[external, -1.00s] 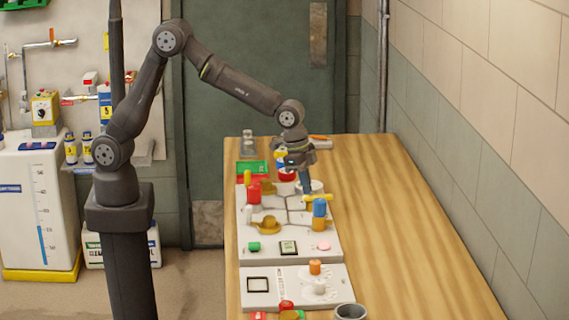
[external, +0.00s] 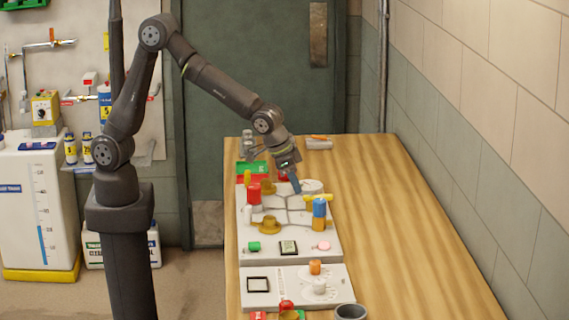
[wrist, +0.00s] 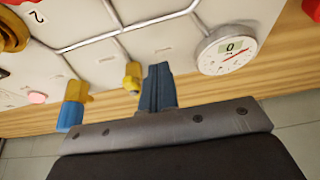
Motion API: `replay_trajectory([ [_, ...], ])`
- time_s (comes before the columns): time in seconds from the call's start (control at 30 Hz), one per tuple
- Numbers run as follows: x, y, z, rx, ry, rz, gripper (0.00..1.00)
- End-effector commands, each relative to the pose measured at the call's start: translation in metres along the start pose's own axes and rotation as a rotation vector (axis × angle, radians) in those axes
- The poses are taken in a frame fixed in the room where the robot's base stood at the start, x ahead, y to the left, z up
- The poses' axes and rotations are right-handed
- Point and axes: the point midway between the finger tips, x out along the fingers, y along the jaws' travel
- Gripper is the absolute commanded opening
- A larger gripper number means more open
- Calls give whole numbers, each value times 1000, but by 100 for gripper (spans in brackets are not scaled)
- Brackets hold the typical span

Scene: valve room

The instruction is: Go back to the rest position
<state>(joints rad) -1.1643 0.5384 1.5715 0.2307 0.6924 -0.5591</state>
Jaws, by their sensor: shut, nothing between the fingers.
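My gripper (external: 295,186) is shut and empty. It hangs above the far part of the valve panel (external: 288,246), tilted, its blue fingertips pointing down and to the right. In the wrist view the blue fingers (wrist: 158,88) are together, with the panel behind them. A blue valve with a yellow handle (external: 319,212) stands on the panel to the right of my gripper, apart from it. A red valve (external: 254,193) stands to the left.
A round gauge (wrist: 226,48) reading 0 lies on the panel. A second panel (external: 262,299) with an orange knob (external: 315,267) is nearer the camera, beside a grey cup (external: 350,311). The wooden table (external: 420,240) is clear on the right. A wall stands beyond.

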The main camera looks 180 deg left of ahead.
Motion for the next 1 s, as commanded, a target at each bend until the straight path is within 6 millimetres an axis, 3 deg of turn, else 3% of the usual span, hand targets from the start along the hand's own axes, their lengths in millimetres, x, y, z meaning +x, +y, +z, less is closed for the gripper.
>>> replay_trajectory([
  [0.2, -7, 0, 17, -1, 0, -1, 0],
  [0.53, -8, 0, 20, 0, 0, -1, 0],
  [0.83, -9, 2, 20, 11, 1, 1, 59],
  [0.93, -19, 18, 22, 91, 5, 12, 79],
  [1.0, -32, 39, 26, 207, 9, 27, 92],
])
